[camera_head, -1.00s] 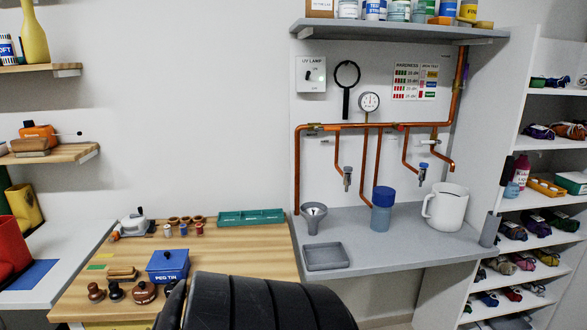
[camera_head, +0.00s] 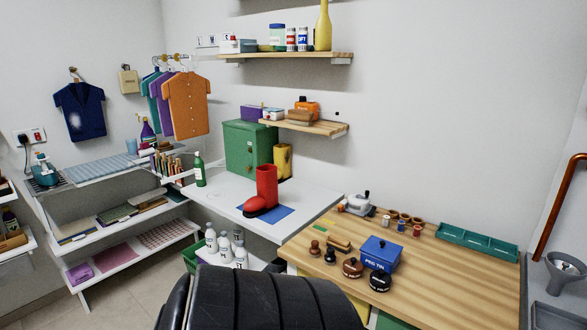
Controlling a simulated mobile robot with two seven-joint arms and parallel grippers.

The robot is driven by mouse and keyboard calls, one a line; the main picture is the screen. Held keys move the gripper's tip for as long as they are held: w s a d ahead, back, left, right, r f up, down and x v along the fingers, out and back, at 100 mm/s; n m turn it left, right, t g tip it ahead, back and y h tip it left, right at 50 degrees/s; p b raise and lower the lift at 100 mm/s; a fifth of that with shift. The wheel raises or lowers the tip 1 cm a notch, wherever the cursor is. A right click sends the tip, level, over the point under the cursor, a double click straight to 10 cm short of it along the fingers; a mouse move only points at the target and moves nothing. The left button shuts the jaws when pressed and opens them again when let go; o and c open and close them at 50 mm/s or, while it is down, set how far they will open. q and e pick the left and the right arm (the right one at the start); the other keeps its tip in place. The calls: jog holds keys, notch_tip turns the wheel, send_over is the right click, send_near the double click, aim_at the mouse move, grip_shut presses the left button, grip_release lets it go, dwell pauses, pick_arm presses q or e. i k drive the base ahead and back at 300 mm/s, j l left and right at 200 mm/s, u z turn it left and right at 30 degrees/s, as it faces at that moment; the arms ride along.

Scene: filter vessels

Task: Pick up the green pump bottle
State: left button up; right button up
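A green bottle (camera_head: 199,170) with a white top stands upright at the left end of the white table (camera_head: 222,193), left of the green cabinet. Its top is too small to make out as a pump for certain. A teal container (camera_head: 43,170) with a darker top stands at the far left on a dark mat; its shape is hard to make out. Neither of my grippers shows in the view.
A red boot (camera_head: 266,187) stands on a blue mat on the white table. A green cabinet (camera_head: 239,146) is behind it. A wooden bench (camera_head: 455,282) with a blue tin (camera_head: 381,254) is right. Floor shows at lower left.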

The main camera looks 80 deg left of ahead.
aim_at(199, 164)
jog(key=u, duration=2.15)
jog(key=i+u, duration=0.15)
jog(key=u, duration=0.25)
jog(key=i+u, duration=0.1)
jog(key=u, duration=0.65)
jog(key=i+l+u, duration=0.1)
jog(key=i+l, duration=0.15)
jog(key=i, duration=0.1)
